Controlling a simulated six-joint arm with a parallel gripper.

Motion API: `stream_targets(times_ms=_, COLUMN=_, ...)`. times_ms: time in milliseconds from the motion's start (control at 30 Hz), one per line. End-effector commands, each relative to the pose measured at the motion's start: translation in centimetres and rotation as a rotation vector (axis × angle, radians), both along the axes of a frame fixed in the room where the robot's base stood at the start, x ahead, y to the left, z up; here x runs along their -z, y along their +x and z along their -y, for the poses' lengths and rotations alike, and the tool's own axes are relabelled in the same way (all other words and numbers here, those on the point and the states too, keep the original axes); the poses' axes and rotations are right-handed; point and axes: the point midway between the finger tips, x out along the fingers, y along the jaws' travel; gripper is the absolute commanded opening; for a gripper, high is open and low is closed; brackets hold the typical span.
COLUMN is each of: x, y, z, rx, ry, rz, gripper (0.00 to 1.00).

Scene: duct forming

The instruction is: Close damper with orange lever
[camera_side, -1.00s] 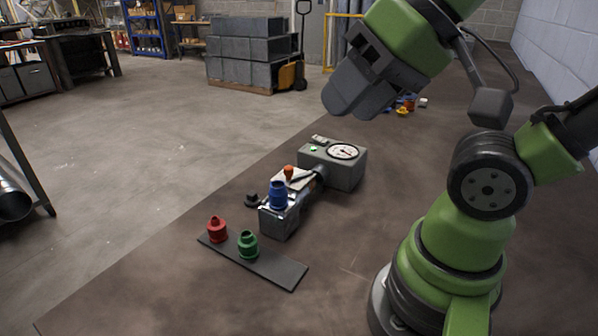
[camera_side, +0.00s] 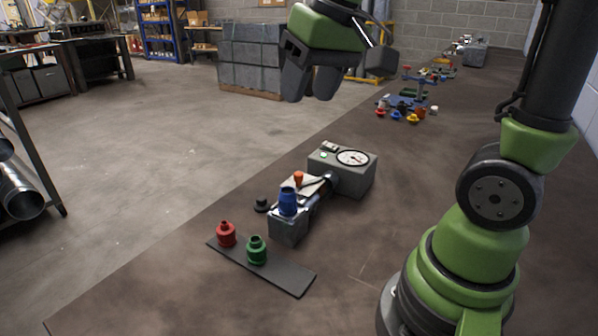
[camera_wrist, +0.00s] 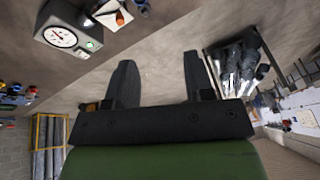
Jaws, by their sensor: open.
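The orange lever (camera_side: 298,178) stands on top of the duct piece (camera_side: 290,226), between a blue fitting (camera_side: 288,202) and the grey gauge box (camera_side: 345,172). The orange lever (camera_wrist: 120,18) also shows at the top of the wrist view, on a pale plate beside the gauge box (camera_wrist: 68,32). My gripper (camera_side: 310,98) is high above and behind the duct, clear of everything. Its two fingers are spread apart in the wrist view (camera_wrist: 157,70), with nothing between them.
A red fitting (camera_side: 226,234) and a green fitting (camera_side: 256,250) stand on a dark strip (camera_side: 290,276) in front. A black knob (camera_side: 261,204) sits left of the duct. Several small coloured parts (camera_side: 405,110) lie further back on the bench.

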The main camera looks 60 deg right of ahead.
Motion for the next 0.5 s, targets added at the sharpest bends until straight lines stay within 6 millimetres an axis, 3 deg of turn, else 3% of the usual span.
stream_targets(times_ms=33, x=1.0, y=1.7, z=1.2, rx=0.006, ry=-0.014, rz=-0.050, gripper=0.48)
stream_targets(times_ms=200, x=5.0, y=6.0, z=5.1, rx=0.004, ry=-0.053, rz=-0.195, gripper=0.48)
stream_targets(times_ms=400, x=10.0, y=8.6, z=8.9, rx=-0.003, ry=-0.074, rz=-0.325, gripper=0.48)
stream_targets(times_ms=500, x=11.6, y=9.1, z=9.9, rx=-0.004, ry=-0.078, rz=-0.357, gripper=0.48)
